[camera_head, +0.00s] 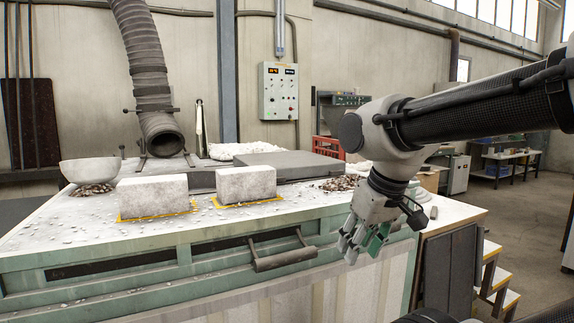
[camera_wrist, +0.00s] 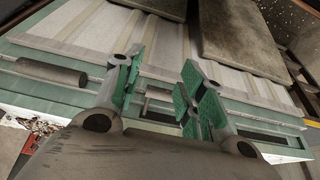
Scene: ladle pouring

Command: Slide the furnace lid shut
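The furnace is a wide block with a green frame (camera_head: 160,252) and a pale, littered top. A flat grey slab (camera_head: 290,163), which looks like the lid, lies on the top towards the back right. A dark bar handle (camera_head: 284,259) sticks out from the front of the frame. My gripper (camera_head: 357,246) hangs at the front right of the furnace, to the right of the handle and apart from it. In the wrist view its green-padded fingers (camera_wrist: 160,85) are spread, with nothing visible held between them. A grey bar (camera_wrist: 50,72) shows left of them.
Two pale blocks (camera_head: 153,196) (camera_head: 246,184) stand on yellow-edged patches on the top. Steps (camera_head: 494,280) and dark panels (camera_head: 449,265) stand right of the furnace.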

